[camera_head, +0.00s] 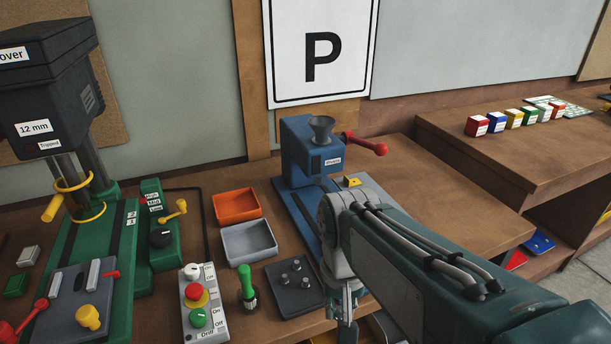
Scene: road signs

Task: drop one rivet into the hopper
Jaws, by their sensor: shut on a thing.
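The hopper (322,128) is a dark grey funnel on top of a blue press (297,160) with a red-knobbed lever. A dark block (283,302) with small grey rivets (297,265) standing in it lies on the bench in front of the press. My gripper (346,316) points down just right of the block, well below and in front of the hopper. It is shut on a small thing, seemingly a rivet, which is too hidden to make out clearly. My arm covers part of the press's base.
Orange (238,219) and grey (249,256) trays lie left of the press. A green-handled tool (246,284) and a control box (201,318) stand near the block. A green drill machine (105,260) fills the left. Bare bench (440,205) lies right of the press.

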